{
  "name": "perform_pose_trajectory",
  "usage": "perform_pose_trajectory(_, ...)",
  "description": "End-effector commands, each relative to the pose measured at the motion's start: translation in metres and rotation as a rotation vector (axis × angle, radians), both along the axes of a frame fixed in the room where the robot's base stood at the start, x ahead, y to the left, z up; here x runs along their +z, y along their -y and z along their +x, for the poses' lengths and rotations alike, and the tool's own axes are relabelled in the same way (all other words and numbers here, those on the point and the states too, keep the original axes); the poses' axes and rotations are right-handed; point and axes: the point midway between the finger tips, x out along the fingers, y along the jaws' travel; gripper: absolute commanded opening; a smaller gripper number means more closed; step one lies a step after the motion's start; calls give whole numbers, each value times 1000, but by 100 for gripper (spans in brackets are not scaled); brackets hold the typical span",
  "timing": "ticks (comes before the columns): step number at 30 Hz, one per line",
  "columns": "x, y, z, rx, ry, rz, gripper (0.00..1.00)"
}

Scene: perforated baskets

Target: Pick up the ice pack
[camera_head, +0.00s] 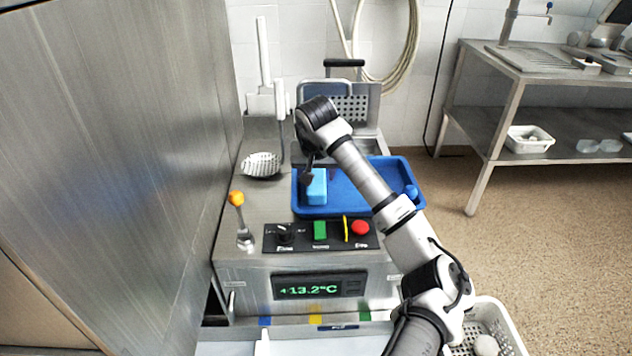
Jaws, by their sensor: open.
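A light-blue block that looks like the ice pack (317,187) lies in the left part of a blue tray (345,208) on the steel counter. My gripper (309,177) points down at the block's left and upper side, very close to it. Its fingers are dark and small here, so I cannot tell whether they touch the block or stand around it. My gripper is open. My arm crosses the tray and hides part of its middle and right side.
A small blue item (411,192) lies at the tray's right end. An orange-topped lever (238,199) and a control panel (320,236) are in front. A tall steel wall (110,160) bounds the left side. A white perforated basket (512,335) stands low right.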

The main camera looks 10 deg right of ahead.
Motion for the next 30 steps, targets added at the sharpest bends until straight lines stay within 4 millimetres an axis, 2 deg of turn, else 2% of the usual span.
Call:
perform_pose_trajectory(6,-24,2,12,0,-2,3,56)
perform_pose_trajectory(15,-30,3,14,1,0,1,56)
perform_pose_trajectory(24,-30,3,13,1,-1,1,18)
perform_pose_trajectory(25,-29,3,14,1,1,0,16)
perform_pose_trajectory(30,-29,3,14,1,1,0,16)
